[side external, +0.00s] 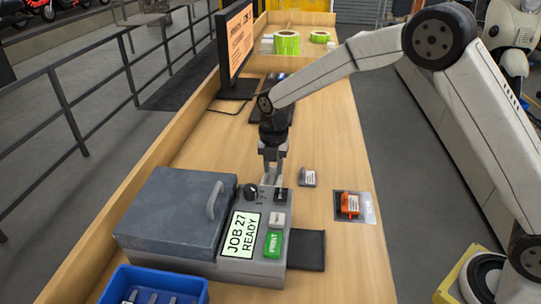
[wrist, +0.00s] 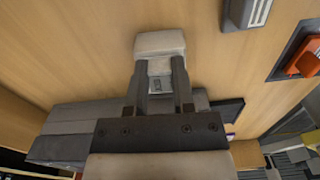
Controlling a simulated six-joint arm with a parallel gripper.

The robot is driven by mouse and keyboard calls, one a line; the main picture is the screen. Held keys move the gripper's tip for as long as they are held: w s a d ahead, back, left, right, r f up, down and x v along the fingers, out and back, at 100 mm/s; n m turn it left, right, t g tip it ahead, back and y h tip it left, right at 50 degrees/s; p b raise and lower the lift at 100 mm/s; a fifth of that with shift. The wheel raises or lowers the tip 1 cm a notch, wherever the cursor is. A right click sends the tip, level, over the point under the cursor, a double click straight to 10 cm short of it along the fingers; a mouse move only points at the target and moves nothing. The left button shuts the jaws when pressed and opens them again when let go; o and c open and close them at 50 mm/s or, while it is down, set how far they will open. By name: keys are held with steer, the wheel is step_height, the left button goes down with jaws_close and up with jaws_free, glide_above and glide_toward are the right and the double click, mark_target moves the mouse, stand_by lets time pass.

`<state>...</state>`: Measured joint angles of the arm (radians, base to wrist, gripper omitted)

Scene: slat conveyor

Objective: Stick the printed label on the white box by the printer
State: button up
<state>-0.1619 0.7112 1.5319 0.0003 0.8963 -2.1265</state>
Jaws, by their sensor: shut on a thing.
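My gripper (side external: 272,178) points down just behind the control panel of the grey printer (side external: 170,215). In the wrist view my gripper (wrist: 160,65) is shut on a pale block (wrist: 160,43); I cannot tell if this is the white box. A small grey piece with a dark mark (wrist: 157,85) shows between the fingers. The printer's screen (side external: 242,235) reads JOB 27 READY. A small white piece (side external: 278,218) is on the panel above the green PRINT button (side external: 273,244). A small grey box with dark lines (side external: 308,178) stands to the right of my gripper.
A black pad (side external: 310,250) lies beside the printer, a blue bin (side external: 150,286) in front. A monitor (side external: 235,45) and green rolls (side external: 287,43) stand farther back.

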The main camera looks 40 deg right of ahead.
steer(key=shift+f, duration=0.1)
steer(key=o, duration=1.1)
steer(key=shift+o, duration=0.2)
steer(key=shift+r, duration=0.25)
steer(key=shift+r, duration=3.35)
